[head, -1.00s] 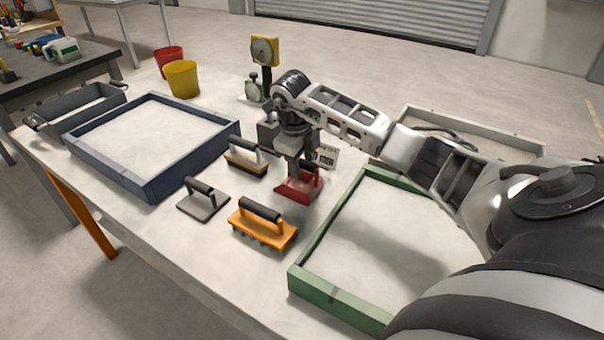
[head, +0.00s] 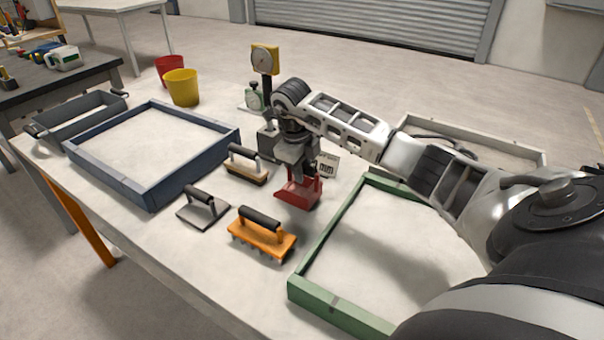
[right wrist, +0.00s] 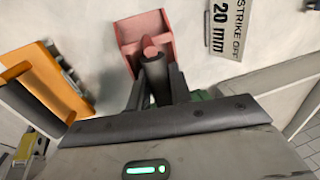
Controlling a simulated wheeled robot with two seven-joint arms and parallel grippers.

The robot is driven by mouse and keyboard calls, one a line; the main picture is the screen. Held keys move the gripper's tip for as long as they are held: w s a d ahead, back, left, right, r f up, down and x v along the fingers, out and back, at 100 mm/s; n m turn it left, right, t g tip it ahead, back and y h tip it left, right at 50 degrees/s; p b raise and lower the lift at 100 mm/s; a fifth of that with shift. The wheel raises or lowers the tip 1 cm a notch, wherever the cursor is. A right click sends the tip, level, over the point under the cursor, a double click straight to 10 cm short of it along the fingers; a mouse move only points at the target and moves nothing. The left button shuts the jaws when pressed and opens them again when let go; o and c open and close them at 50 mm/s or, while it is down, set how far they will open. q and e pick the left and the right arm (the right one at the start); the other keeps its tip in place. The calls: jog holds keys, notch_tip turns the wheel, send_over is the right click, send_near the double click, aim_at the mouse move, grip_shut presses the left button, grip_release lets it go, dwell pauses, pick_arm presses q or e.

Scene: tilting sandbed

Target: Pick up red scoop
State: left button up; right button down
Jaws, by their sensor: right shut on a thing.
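The red scoop (head: 299,191) is on or just above the table, between the orange rake tool and the green-framed sandbed; I cannot tell whether it touches the table. My right gripper (head: 296,170) is above it, pointing down, shut on its handle. In the right wrist view the scoop's open pan (right wrist: 143,35) points away from the gripper. Its dark handle (right wrist: 155,75) lies between the two fingers (right wrist: 157,88). The fingers hide part of the handle. My left gripper is in neither view.
An orange rake (head: 262,236), a grey trowel (head: 203,209) and a brush (head: 246,168) lie left of the scoop. The green frame (head: 325,312) is close on the right, the blue frame (head: 140,190) further left. A white "20 mm" strike-off plate (right wrist: 229,30) lies beside the scoop.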

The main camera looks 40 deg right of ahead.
jog(key=s+a+r, duration=0.3)
jog(key=a+r, duration=0.9)
jog(key=a, duration=0.1)
jog(key=shift+a, duration=0.35)
jog(key=c, duration=1.9)
grip_release()
grip_shut()
jog(key=shift+s, duration=0.15)
